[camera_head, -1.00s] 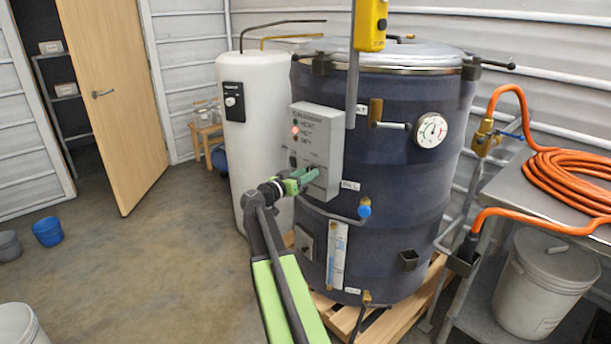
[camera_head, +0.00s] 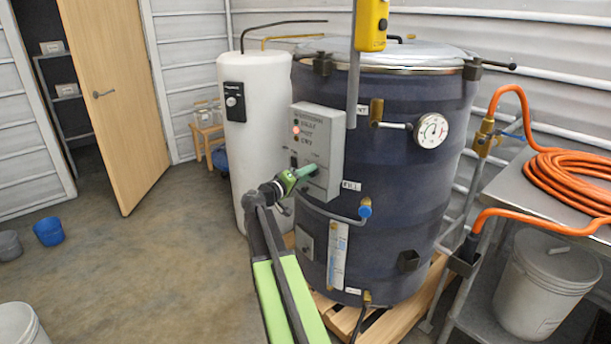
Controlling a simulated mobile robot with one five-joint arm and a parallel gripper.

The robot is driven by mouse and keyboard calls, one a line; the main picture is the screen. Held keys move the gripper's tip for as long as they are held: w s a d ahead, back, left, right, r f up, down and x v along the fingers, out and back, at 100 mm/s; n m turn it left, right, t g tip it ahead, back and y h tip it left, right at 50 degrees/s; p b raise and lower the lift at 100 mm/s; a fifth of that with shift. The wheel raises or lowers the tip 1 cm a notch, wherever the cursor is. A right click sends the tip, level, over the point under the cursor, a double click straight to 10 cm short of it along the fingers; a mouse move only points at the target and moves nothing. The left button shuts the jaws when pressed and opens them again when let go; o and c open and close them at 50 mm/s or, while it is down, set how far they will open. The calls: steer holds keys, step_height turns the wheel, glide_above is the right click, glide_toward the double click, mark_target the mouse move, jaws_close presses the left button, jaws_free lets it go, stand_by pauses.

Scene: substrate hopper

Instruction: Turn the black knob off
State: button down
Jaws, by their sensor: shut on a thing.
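The grey control box (camera_head: 322,128) is fixed to the front of the dark blue drum (camera_head: 390,195). A red light (camera_head: 296,130) glows on its face. My gripper (camera_head: 309,171) is at the lower part of the box face, with its green fingers shut on the black knob. The knob itself is hidden behind the fingers, so its angle cannot be read. A small black switch shows just above the gripper, on the box's left side.
A white cylinder tank (camera_head: 255,145) with a black controller stands left of the drum. A blue-handled valve (camera_head: 365,209) and pipe lie just right of and below my gripper. A metal table (camera_head: 500,195) with an orange hose (camera_head: 570,178) is at right.

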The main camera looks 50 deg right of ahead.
steer(key=shift+d+n, duration=0.1)
steer(key=shift+n, duration=1)
steer(key=c, duration=0.9)
jaws_free()
steer(key=a, duration=1.7)
steer(key=shift+s+a, duration=0.25)
steer(key=shift+a, duration=0.1)
